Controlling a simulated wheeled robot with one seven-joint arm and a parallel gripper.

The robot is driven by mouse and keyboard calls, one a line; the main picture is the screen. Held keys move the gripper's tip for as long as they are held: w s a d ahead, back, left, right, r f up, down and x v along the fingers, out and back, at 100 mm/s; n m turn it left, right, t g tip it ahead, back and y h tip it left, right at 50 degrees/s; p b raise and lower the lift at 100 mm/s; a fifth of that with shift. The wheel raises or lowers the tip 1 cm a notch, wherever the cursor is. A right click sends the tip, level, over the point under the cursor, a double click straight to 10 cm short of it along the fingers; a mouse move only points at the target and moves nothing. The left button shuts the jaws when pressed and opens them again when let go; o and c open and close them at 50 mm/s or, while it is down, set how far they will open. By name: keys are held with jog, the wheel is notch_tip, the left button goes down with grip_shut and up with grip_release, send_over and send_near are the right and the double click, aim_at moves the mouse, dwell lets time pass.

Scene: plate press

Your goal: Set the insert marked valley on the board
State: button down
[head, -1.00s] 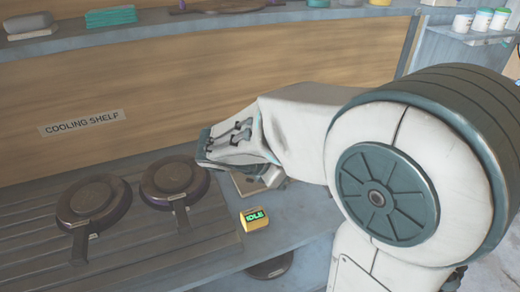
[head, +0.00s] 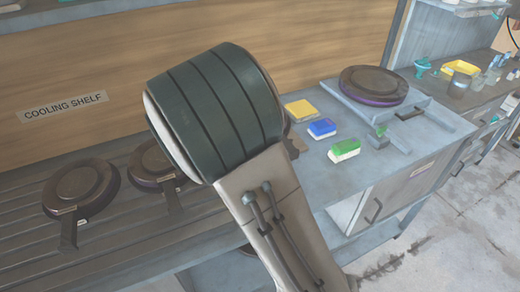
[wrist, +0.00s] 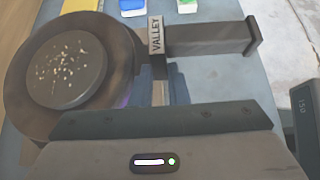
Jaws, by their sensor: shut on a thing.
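A dark round insert (wrist: 66,75) with a speckled raised centre fills the left of the wrist view. Its dark handle (wrist: 210,38) extends right, with a pale label reading VALLEY at its inner end. My gripper (wrist: 159,85) is shut on this insert. In the head view my arm hides the gripper and most of the held insert; only a dark edge shows beside the arm. At the right a grey board (head: 425,107) bears another dark round piece (head: 373,84) with a purple rim.
Two dark inserts lie on the ribbed cooling shelf, one clear (head: 80,188) and one partly behind my arm (head: 152,166). Yellow (head: 300,109), blue (head: 321,128) and green-white (head: 344,150) blocks stand on the counter left of the board. A side bench (head: 476,92) holds containers.

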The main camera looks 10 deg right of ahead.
jog(key=shift+w+f, duration=0.25)
jog(key=shift+w, duration=0.15)
jog(key=shift+f, duration=2.05)
jog(key=shift+f, duration=0.1)
jog(key=c, duration=1.4)
grip_release()
